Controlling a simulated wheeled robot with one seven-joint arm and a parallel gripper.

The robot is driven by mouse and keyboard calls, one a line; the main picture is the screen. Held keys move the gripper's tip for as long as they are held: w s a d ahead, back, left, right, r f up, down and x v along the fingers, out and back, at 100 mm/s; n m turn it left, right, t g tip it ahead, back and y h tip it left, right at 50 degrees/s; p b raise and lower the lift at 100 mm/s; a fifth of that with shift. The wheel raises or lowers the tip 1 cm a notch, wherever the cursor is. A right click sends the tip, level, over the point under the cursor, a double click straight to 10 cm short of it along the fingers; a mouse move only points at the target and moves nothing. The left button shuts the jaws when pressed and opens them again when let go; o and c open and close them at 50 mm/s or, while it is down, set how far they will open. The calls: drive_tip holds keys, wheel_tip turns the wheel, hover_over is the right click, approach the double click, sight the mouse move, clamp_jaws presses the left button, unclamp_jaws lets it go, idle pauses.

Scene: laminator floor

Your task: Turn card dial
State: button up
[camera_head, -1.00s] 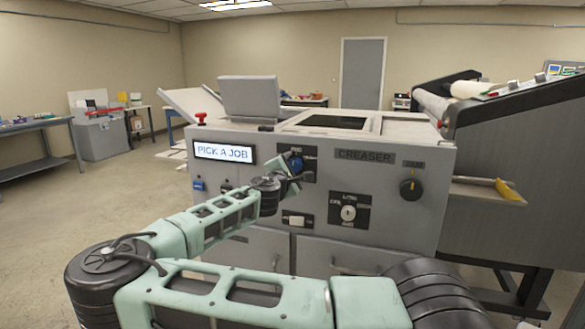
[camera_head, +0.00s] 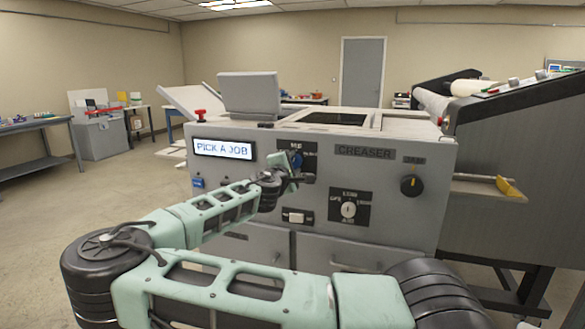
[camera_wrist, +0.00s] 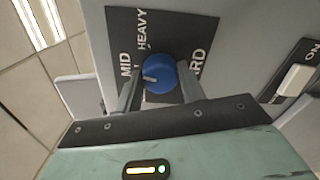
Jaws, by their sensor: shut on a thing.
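The card dial is a blue knob (camera_wrist: 159,74) on a black plate (camera_wrist: 180,28) in the wrist view. The plate's white words include MID, HEAVY and one partly hidden word ending in ARD. The knob's pale pointer mark faces the MID side, low and left. My gripper (camera_wrist: 162,90) is shut on the knob, with one finger on each side. In the head view the blue knob (camera_head: 296,159) shows on the grey creaser's front (camera_head: 330,235), partly hidden behind my gripper (camera_head: 288,174).
A lit screen (camera_head: 223,149) reading PICK A JOB is left of the dial. A black dial (camera_head: 411,186), a silver selector (camera_head: 348,209) and a white rocker switch (camera_head: 297,217) share the panel. A red button (camera_head: 200,115) stands on top at left.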

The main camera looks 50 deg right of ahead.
drive_tip(key=shift+f+m+b, duration=0.15)
drive_tip(key=shift+m+b, duration=2.1)
drive_tip(key=shift+m, duration=2.45)
drive_tip(key=o, duration=1)
drive_tip(key=shift+c, duration=0.2)
drive_tip(key=shift+a, duration=0.1)
drive_tip(key=b+v, duration=0.1)
drive_tip(key=v, duration=1.6)
drive_tip(key=shift+a, duration=0.15)
